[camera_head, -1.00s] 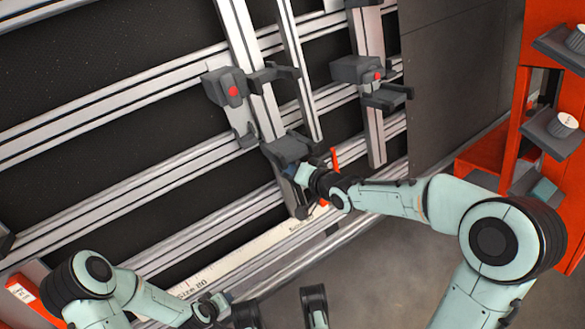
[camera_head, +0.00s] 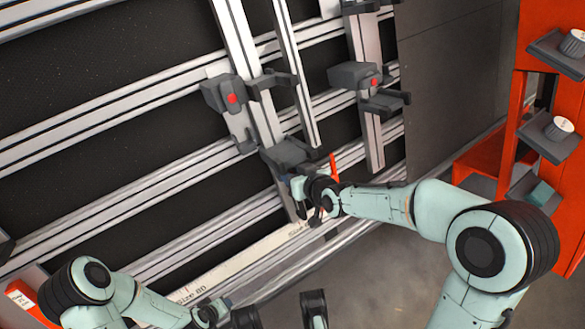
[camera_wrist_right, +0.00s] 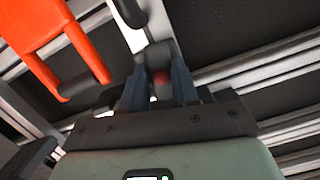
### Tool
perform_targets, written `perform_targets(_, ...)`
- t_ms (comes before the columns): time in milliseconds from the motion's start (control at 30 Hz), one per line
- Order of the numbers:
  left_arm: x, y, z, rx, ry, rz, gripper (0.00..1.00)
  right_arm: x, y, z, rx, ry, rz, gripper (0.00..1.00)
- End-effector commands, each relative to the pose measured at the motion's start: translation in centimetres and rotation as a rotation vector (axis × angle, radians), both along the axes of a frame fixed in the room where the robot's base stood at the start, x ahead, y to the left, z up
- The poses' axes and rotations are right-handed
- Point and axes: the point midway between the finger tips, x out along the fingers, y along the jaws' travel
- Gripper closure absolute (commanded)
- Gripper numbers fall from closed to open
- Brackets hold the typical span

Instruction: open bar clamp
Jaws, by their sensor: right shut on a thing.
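The bar clamp has a long pale rail (camera_head: 236,40) and dark grey jaw blocks. Its lower block (camera_head: 288,152) sits low on the rail, and an orange lever (camera_head: 334,167) shows beside it. My right gripper (camera_head: 297,187) is just below this block. In the right wrist view its two fingers (camera_wrist_right: 159,88) are shut on a small grey part with a red button (camera_wrist_right: 160,77). The orange lever is large at the upper left there (camera_wrist_right: 55,45).
Another clamp block with a red button (camera_head: 355,76) is on a rail to the right. A grey block with a red button (camera_head: 224,93) is at the upper left. An orange rack (camera_head: 508,120) with grey shelves stands at the right. Grey floor (camera_head: 400,270) is clear below.

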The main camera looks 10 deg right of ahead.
Motion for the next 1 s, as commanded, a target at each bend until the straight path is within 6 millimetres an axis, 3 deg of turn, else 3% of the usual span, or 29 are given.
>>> perform_targets(367, -0.1, 0.0, 0.4, 0.0, 0.0, 0.0, 0.57, 0.3, 0.0, -0.1, -0.025, -0.015, 0.011, 1.0)
perform_targets(700, -0.3, 0.0, 3.8, 0.0, -0.009, 0.0, 0.57, 0.2, 0.1, 0.2, -0.208, -0.081, 0.116, 1.0)
perform_targets(1000, -0.3, 0.0, 3.8, 0.0, -0.009, 0.0, 0.57, 0.3, -0.1, 0.0, -0.241, -0.096, 0.133, 1.0)
